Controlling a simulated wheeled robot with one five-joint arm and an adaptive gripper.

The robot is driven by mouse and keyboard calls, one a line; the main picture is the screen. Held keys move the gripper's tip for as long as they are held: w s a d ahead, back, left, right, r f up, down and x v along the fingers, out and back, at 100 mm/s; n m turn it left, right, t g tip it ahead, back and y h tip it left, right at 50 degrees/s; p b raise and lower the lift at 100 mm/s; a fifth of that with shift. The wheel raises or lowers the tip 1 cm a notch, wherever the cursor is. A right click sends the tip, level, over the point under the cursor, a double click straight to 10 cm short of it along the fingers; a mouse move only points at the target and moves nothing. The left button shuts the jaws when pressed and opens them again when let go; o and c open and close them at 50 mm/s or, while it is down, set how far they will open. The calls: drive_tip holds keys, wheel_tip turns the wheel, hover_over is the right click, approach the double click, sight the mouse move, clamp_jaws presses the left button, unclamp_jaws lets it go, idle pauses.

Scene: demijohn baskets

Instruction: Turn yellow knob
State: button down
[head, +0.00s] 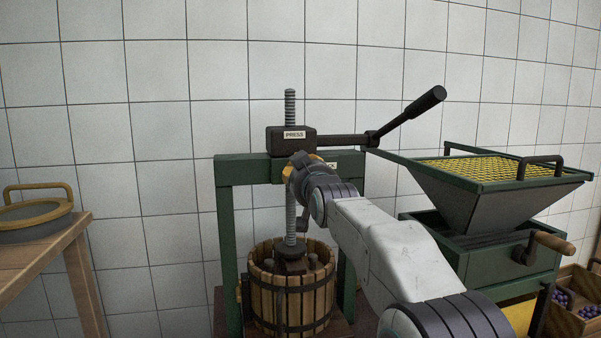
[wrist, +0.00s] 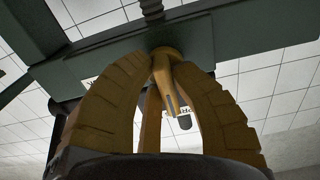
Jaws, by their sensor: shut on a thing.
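The yellow knob (head: 289,172) is on the front of the green press frame's crossbeam (head: 240,172), mostly hidden behind my gripper in the head view. In the wrist view the round yellow-tan knob (wrist: 163,53) sits under the dark beam, with a narrow part reaching down between my fingers. My gripper (head: 299,166) reaches up to it from the front right. The exact contact points are hard to make out.
Above the beam is a black press head (head: 291,140) with a long lever (head: 410,118). A slatted basket (head: 292,295) stands below the screw. A green hopper crusher (head: 490,190) stands close on the right. A wooden table (head: 40,254) with a pan is at left.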

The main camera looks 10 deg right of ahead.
drive_tip(key=shift+a+r, duration=0.1)
idle(0.3)
drive_tip(key=c, duration=1.1)
unclamp_jaws()
drive_tip(key=shift+o, duration=0.2)
drive_tip(key=shift+s, duration=0.1)
drive_tip(key=s, duration=1.1)
drive_tip(key=shift+s, duration=0.35)
drive_tip(key=shift+s+p, duration=0.1)
drive_tip(key=shift+p, duration=0.2)
